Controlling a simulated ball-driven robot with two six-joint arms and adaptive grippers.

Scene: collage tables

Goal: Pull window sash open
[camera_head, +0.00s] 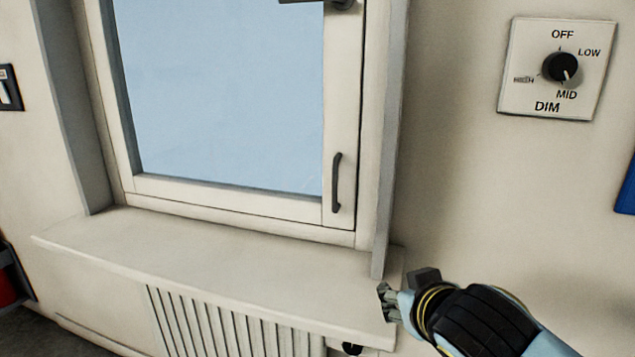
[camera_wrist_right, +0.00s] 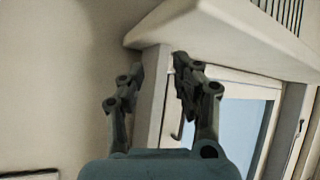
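The white window sash (camera_head: 342,110) with its pale blue pane appears to sit flat in its frame. A dark vertical pull handle (camera_head: 336,183) is on its lower right side, and part of another dark handle (camera_head: 322,2) shows at the top edge. My right gripper (camera_head: 385,297) is at the right end of the sill, below and to the right of the pull handle and apart from it. In the right wrist view my right gripper (camera_wrist_right: 160,72) has its fingers spread with nothing between them, and the window shows upside down beyond. My left gripper is out of view.
The white sill (camera_head: 210,258) juts out below the window, with a slatted radiator (camera_head: 220,325) under it. The grey reveal edge (camera_head: 391,140) stands right of the sash. A dimmer plate (camera_head: 515,80) is on the right wall. A switch (camera_head: 10,88) is at the far left.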

